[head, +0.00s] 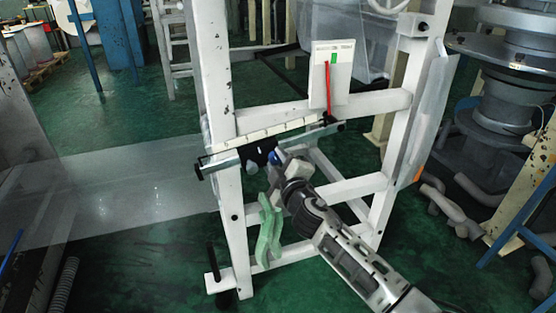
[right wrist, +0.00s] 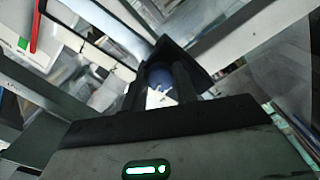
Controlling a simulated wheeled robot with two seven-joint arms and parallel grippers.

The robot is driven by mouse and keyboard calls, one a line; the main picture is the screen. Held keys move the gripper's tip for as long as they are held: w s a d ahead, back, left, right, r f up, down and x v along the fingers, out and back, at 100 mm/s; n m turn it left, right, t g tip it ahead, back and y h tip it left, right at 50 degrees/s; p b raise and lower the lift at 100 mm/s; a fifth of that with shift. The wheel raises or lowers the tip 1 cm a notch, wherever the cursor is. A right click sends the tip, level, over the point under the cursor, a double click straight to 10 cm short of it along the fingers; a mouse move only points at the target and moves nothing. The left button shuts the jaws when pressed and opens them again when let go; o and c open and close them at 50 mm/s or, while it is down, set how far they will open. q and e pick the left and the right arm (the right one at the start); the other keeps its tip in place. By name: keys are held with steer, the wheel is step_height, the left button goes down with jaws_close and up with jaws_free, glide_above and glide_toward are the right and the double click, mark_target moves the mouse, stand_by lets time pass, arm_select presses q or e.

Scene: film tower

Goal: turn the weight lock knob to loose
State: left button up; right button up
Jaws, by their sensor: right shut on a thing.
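The blue weight lock knob (head: 274,157) sits on a dark weight block (head: 257,152) in the middle of the head view. The block rides on a slanted metal bar (head: 223,161) across the white frame. My right gripper (head: 280,160) reaches it from the lower right and is shut on the knob. In the right wrist view the knob (right wrist: 160,77) shows between the dark fingers (right wrist: 160,88), which hide part of it. The knob's turn angle cannot be read. My left gripper is not in view.
A white upright frame (head: 216,75) stands around the bar. A panel (head: 343,72) with a red pointer (head: 327,85) and green mark is above right. Green gloves (head: 268,225) hang below the bar. A clear film sheet (head: 120,195) runs left. Dark machinery (head: 515,85) stands right.

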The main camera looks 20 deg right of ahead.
steer(key=n, duration=0.2)
steer(key=shift+n, duration=0.4)
steer(key=shift+n+p, duration=0.45)
steer(key=shift+n, duration=0.95)
steer(key=o, duration=1)
